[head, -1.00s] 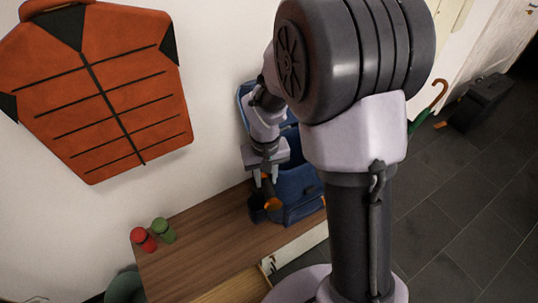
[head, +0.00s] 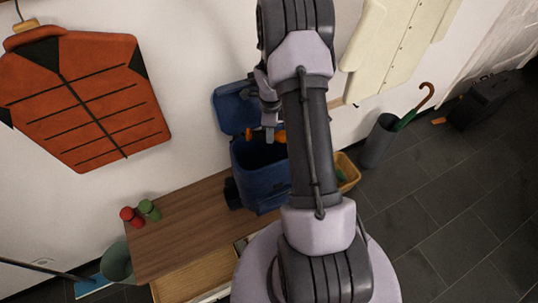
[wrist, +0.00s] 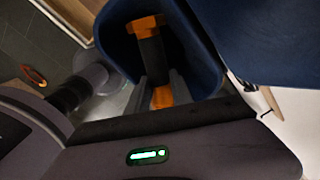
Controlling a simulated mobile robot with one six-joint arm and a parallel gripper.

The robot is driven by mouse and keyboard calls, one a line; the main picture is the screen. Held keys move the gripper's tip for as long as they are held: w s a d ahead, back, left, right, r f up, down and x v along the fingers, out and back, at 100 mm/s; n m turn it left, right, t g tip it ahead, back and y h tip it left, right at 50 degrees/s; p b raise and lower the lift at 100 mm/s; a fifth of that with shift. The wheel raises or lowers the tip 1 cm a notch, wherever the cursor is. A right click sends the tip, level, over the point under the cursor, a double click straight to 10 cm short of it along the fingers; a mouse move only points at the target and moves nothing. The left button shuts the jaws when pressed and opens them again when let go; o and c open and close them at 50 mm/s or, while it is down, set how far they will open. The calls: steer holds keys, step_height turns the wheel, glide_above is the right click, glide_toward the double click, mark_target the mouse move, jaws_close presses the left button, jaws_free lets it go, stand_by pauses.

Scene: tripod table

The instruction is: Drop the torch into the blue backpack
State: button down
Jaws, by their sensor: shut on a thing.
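The torch has a black body and orange ends (head: 252,134), and it also shows in the wrist view (wrist: 151,48). My gripper (head: 268,134) is shut on it and holds it crosswise above the blue backpack (head: 262,180). The backpack stands on the wooden bench with its flap (head: 232,108) raised against the wall. In the wrist view the torch shows within the backpack's open mouth, whose rim (wrist: 207,62) curves around it. My arm covers the backpack's right side, and its inside is dark.
A dark object (head: 232,193) sits at the backpack's left. A red can (head: 131,216) and a green can (head: 150,210) stand farther left on the wooden bench (head: 190,230). A yellow basket (head: 347,172) and an umbrella stand (head: 379,140) are to the right.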

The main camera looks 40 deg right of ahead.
steer(key=shift+s+d+m, duration=0.2)
steer(key=shift+d+m, duration=0.3)
steer(key=shift+d+f, duration=0.1)
steer(key=shift+f, duration=0.1)
step_height(320, 180, down, 6)
steer(key=b, duration=0.2)
steer(key=shift+r+b, duration=0.1)
steer(key=shift+b, duration=0.25)
steer(key=c, duration=1.1)
jaws_free()
steer(key=shift+o, duration=0.2)
steer(key=shift+r, duration=0.1)
step_height(320, 180, up, 17)
steer(key=p, duration=0.3)
steer(key=shift+r, duration=0.2)
